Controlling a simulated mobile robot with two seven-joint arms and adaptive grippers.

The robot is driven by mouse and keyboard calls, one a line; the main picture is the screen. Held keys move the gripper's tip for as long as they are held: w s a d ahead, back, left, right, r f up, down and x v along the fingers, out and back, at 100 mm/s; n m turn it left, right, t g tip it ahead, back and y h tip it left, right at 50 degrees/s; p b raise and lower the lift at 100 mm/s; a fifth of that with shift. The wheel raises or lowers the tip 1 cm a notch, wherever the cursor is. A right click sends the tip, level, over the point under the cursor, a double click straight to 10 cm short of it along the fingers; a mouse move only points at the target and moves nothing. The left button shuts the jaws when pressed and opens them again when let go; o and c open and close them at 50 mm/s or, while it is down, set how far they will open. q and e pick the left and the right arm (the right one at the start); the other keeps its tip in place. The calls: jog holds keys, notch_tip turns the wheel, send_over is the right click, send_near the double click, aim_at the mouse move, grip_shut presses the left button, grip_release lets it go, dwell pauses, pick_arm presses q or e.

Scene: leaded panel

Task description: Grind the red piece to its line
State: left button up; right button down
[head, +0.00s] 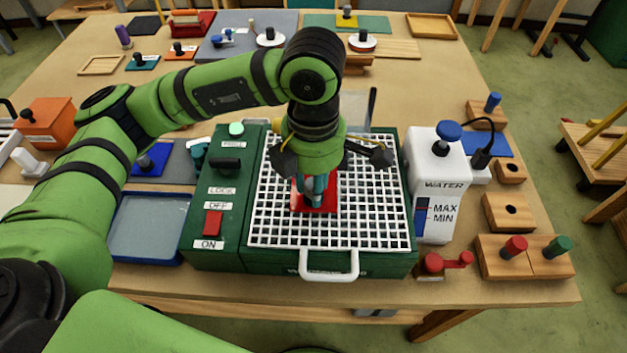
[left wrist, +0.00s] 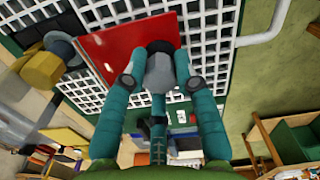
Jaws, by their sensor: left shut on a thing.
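The red piece (head: 329,203) lies flat on or just over the white grid (head: 375,220) of the green grinder (head: 222,250), near the grid's middle. My left gripper (head: 314,190) points down over it. In the left wrist view the fingers (left wrist: 160,65) are closed around a grey knob on the red piece (left wrist: 115,48). A yellow and grey grinding head (left wrist: 48,62) stands beside the red piece's edge there; I cannot tell whether they touch. The piece's line is not visible. The grinder's red switch (head: 212,223) sits between OFF and ON labels. My right gripper is out of view.
A white water tank (head: 437,180) stands right of the grinder, with a red crank (head: 445,262) and wooden blocks (head: 510,212) beyond. A blue tray (head: 146,232) lies left. A white handle (head: 330,274) juts from the front. The table behind has some clear room.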

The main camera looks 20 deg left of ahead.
aim_at(332, 191)
pick_arm(q)
jog(key=shift+f+b, duration=0.25)
jog(key=shift+b, duration=0.15)
dwell(0.8)
jog(key=shift+b, duration=0.4)
jog(key=shift+w+a+b, duration=0.2)
jog(key=shift+w+b, duration=0.15)
jog(key=shift+w, duration=0.35)
dwell(1.0)
jog(key=shift+d, duration=0.2)
jog(key=shift+w+d, duration=0.2)
jog(key=shift+d, duration=0.4)
jog(key=shift+w+d, duration=0.2)
jog(key=shift+d, duration=0.4)
jog(key=shift+w+d+b, duration=0.25)
jog(key=shift+d, duration=0.4)
jog(key=shift+w+d+b, duration=0.2)
jog(key=shift+d+b, duration=0.05)
jog(key=shift+d, duration=0.4)
jog(key=shift+a, duration=0.15)
